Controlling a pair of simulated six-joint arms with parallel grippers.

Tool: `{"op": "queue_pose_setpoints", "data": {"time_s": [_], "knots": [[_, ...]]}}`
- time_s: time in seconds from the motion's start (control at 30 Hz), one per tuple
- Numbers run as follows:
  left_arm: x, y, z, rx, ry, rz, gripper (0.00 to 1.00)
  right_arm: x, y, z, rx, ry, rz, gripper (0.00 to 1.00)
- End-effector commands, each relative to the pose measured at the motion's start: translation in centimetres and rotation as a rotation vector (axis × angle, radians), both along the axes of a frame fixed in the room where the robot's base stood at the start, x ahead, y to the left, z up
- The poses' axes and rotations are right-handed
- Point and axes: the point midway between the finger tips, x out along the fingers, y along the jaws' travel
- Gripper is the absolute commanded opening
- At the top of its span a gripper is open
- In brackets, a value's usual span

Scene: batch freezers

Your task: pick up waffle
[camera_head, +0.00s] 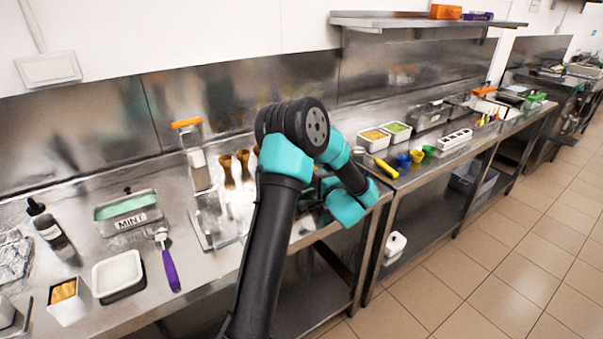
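Brown cone-shaped pieces that look like waffle cones (228,170) stand in a clear holder on the steel counter, left of my arm. Part of one is hidden behind the arm. A white tub (72,310) at the lower left holds yellow-brown pieces that may be wafers; they are too small to tell. My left arm rises from the bottom middle and bends down to the right. Its gripper (312,196) is low over the counter's front edge, mostly hidden by the teal wrist. I cannot see its fingers clearly or anything between them. My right gripper is not in view.
Left on the steel counter are a tub marked MINT (127,213), a purple-handled scoop (168,264), a white tub (117,272) and a dropper bottle (48,230). To the right are topping tubs (374,139), a yellow-handled tool (386,168) and small coloured cups (403,160).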

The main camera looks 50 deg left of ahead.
Motion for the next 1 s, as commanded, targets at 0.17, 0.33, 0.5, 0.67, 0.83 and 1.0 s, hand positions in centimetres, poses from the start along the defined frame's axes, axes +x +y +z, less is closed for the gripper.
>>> {"op": "queue_pose_setpoints", "data": {"time_s": [0.17, 0.33, 0.5, 0.67, 0.83, 1.0], "knots": [[-0.01, -0.03, -0.01, 0.0, 0.0, 0.0, 0.36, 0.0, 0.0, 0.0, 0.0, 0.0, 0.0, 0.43], [-0.01, -0.04, -0.01, 0.0, 0.0, 0.0, 0.36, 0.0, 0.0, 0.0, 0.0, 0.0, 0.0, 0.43], [-0.01, -0.04, -0.01, 0.0, 0.0, 0.0, 0.2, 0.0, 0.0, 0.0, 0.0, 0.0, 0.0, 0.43], [-0.01, -0.05, -0.01, 0.0, 0.0, 0.0, 0.05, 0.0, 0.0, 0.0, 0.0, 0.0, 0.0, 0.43], [-0.01, -0.05, -0.01, 0.0, 0.0, 0.0, 0.0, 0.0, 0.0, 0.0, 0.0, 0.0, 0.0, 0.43], [-0.01, -0.05, 0.0, 0.0, 0.0, 0.0, 0.0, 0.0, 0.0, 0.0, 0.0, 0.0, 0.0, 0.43]]}}
